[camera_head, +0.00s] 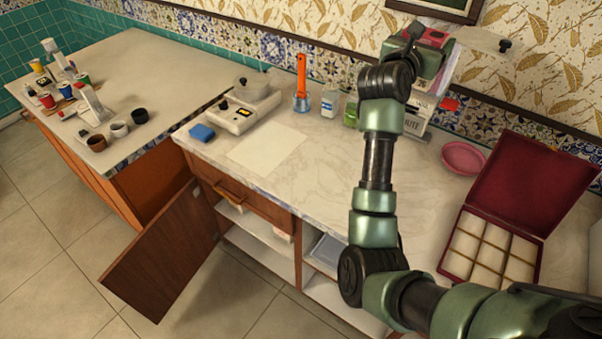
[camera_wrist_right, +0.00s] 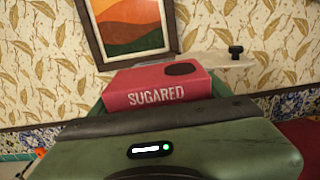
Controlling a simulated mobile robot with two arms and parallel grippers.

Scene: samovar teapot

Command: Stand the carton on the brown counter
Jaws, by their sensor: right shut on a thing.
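A red carton (camera_wrist_right: 155,88) lettered "SUGARED" shows in the right wrist view, just beyond the green gripper body. Its red part also shows in the head view (camera_head: 433,37), high over the back of the near counter. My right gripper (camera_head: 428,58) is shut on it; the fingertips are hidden. Two counters have brown wooden fronts and pale marble tops: the near counter (camera_head: 330,165) under my right arm and the far-left counter (camera_head: 125,60). My left gripper is not in view.
A white-and-dark box (camera_head: 415,125) stands behind my arm. A pink bowl (camera_head: 463,158) and an open red compartment box (camera_head: 490,245) are to the right. A scale with a pot (camera_head: 240,110) and a blue sponge (camera_head: 201,132) are to the left. A cabinet door (camera_head: 160,250) hangs open below.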

